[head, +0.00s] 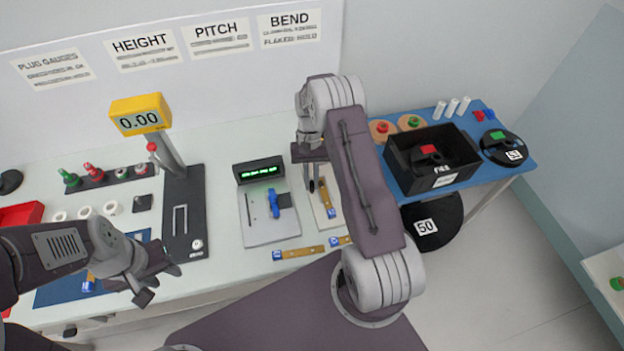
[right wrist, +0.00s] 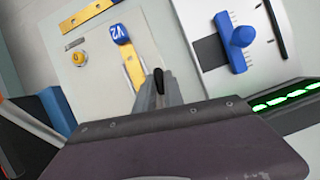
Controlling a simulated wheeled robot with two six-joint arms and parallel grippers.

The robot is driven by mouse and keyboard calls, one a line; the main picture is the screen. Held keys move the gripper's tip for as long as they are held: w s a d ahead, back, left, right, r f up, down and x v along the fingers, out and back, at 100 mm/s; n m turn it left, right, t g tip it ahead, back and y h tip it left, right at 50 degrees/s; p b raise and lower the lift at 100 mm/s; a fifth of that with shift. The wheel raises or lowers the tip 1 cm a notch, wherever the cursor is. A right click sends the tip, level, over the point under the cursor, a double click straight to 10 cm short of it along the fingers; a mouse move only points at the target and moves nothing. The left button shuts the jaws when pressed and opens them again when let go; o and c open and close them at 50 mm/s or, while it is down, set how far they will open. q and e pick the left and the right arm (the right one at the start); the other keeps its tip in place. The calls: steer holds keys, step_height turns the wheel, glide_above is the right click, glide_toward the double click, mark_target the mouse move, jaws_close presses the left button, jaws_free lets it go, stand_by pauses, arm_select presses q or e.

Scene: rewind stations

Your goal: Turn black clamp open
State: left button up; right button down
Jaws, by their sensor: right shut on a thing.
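The black clamp (right wrist: 158,77) shows in the right wrist view as a small dark lever between my right fingertips. It stands over a pale plate (right wrist: 100,95), beside a brass-coloured strip with a blue V2 tag (right wrist: 122,34). My right gripper (head: 312,186) is shut on the clamp, pointing down at the plate in the head view. The fingers hide most of the clamp, so its turn angle is hard to tell. My left gripper (head: 158,283) is open and empty above the front left of the table.
A grey fixture with a blue knob (head: 280,200) and a green-lit display (head: 260,171) stand left of the plate. Brass-coloured strips (head: 300,252) lie at the table's front edge. A yellow gauge (head: 140,114) stands further left. A black bin (head: 440,175) sits on the blue side table.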

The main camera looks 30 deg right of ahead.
steer(key=shift+n+h, duration=0.3)
steer(key=shift+n, duration=0.3)
steer(key=c, duration=1.4)
jaws_free()
steer(key=shift+c, duration=0.2)
steer(key=a+v, duration=0.1)
steer(key=v, duration=0.8)
steer(key=shift+d+b, duration=0.4)
steer(key=shift+d, duration=0.05)
steer(key=shift+w+a+n, duration=0.1)
steer(key=shift+n, duration=0.2)
